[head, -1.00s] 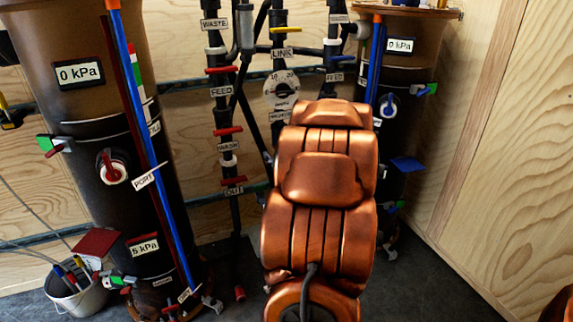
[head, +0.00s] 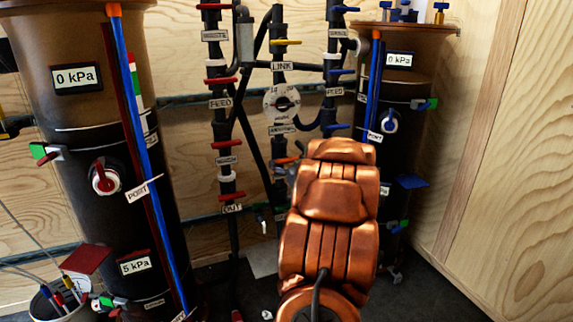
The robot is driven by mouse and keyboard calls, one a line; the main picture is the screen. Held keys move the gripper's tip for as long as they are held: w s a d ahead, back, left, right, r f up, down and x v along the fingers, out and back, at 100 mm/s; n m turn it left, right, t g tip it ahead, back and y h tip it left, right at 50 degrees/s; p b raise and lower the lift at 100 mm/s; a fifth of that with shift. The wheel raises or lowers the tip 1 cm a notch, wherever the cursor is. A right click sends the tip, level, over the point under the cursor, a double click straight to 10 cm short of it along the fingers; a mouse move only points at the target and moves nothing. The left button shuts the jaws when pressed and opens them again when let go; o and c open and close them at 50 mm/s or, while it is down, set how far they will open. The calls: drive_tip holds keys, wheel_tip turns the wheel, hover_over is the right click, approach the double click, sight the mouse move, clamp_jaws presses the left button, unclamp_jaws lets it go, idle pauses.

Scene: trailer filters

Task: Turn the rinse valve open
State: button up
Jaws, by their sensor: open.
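No label that I can read says rinse. I cannot tell which of these is the rinse valve.
Red-handled valves (head: 227,145) line the left pipe, blue-handled ones (head: 341,72) the right pipe. A round dial (head: 282,103) is between them. A large dark filter tank (head: 85,200) stands left, another (head: 408,70) right. A bucket (head: 60,303) is at lower left. Wooden wall (head: 510,150) bounds the right.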

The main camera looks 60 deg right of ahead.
drive_tip(key=shift+w+d, duration=0.25)
drive_tip(key=shift+w, duration=0.15)
drive_tip(key=c, duration=0.8)
